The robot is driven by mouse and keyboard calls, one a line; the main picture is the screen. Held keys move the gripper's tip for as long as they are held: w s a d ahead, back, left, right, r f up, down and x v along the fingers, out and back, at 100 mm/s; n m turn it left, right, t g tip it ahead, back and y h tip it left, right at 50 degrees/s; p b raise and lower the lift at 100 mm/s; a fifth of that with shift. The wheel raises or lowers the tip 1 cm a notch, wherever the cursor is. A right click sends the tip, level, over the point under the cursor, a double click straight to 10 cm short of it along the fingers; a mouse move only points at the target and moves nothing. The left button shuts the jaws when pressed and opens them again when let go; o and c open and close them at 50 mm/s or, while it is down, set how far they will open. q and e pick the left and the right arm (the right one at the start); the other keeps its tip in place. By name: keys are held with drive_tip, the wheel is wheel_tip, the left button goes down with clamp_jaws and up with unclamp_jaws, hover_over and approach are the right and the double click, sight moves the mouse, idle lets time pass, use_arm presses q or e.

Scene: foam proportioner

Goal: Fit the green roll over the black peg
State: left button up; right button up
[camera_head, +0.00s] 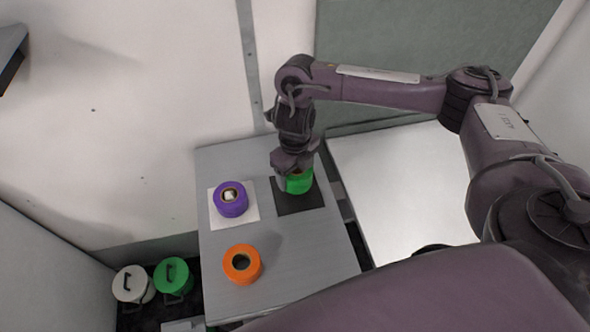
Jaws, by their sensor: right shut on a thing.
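The green roll (300,184) is at the black square mat (301,202) on the grey table. My right gripper (290,176) points down over it and is shut on it, covering its upper left part. I cannot see the black peg; the roll and gripper hide the middle of the mat. I cannot tell whether the roll is around the peg or held just above it. My left gripper is not in view.
A purple roll (230,203) is around a pale peg on a white square mat (249,209). An orange roll (242,264) lies nearer on the grey table (310,252). Green (173,276) and white (133,286) lidded containers stand at lower left. A white surface (400,190) lies to the right.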

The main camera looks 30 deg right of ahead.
drive_tip(key=shift+f+b, duration=1.35)
drive_tip(key=shift+f, duration=0.4)
drive_tip(key=shift+f+b, duration=0.35)
drive_tip(key=shift+f, duration=0.25)
drive_tip(key=o, duration=0.8)
drive_tip(key=shift+c, duration=0.2)
drive_tip(key=shift+r, duration=0.15)
wheel_tip(320, 180, up, 11)
drive_tip(key=p, duration=1.1)
